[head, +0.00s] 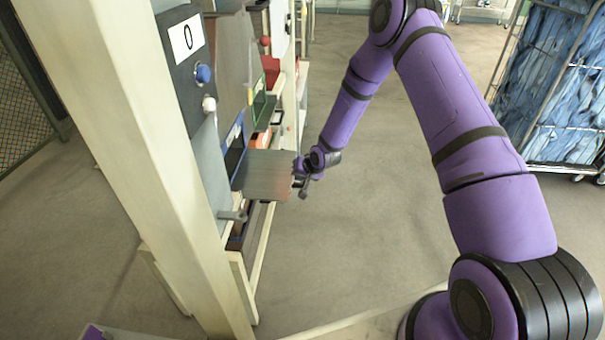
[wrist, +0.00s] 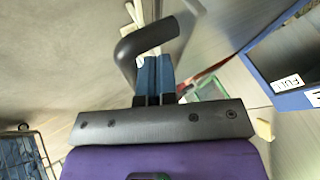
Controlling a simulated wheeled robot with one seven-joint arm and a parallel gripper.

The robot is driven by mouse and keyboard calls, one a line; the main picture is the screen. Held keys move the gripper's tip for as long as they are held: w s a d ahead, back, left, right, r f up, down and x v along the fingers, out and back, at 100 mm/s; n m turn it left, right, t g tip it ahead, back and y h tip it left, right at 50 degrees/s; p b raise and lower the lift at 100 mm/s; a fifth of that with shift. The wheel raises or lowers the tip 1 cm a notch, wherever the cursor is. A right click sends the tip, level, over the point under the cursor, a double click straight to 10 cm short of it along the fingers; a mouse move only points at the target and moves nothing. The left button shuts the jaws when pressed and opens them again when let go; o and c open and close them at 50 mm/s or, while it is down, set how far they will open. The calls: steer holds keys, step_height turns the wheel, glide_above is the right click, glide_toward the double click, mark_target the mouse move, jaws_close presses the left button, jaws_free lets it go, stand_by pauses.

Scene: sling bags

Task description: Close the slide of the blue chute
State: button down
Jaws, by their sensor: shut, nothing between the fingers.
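The blue chute (head: 235,150) has a blue-framed opening on the rack at left. Its grey slide (head: 268,176) sticks out from the opening towards my gripper, so it stands open. In the wrist view the blue frame (wrist: 290,97) is at right, and the grey slide (wrist: 222,32) spans the upper middle. A dark bent handle (wrist: 150,38) lies across the tips of my gripper (wrist: 154,66). My gripper (head: 303,180) is at the slide's outer end in the head view. Its blue fingers are together and empty. Whether they touch the handle cannot be told.
A pale post (head: 135,150) stands in the left foreground, beside the chute. A green-framed chute (head: 259,100) and a red part (head: 271,70) lie farther along the rack. A wire cage of blue bags (head: 550,80) stands at right. The floor (head: 370,200) between is clear.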

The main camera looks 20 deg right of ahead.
mark_target(252, 174)
stand_by(0.3)
steer(key=w+a, duration=0.2)
steer(key=a, duration=0.2)
steer(key=w+a, duration=0.2)
steer(key=a, duration=0.3)
steer(key=w+a, duration=0.2)
steer(key=a, duration=0.3)
steer(key=shift+a, duration=0.3)
steer(key=shift+a+r, duration=0.15)
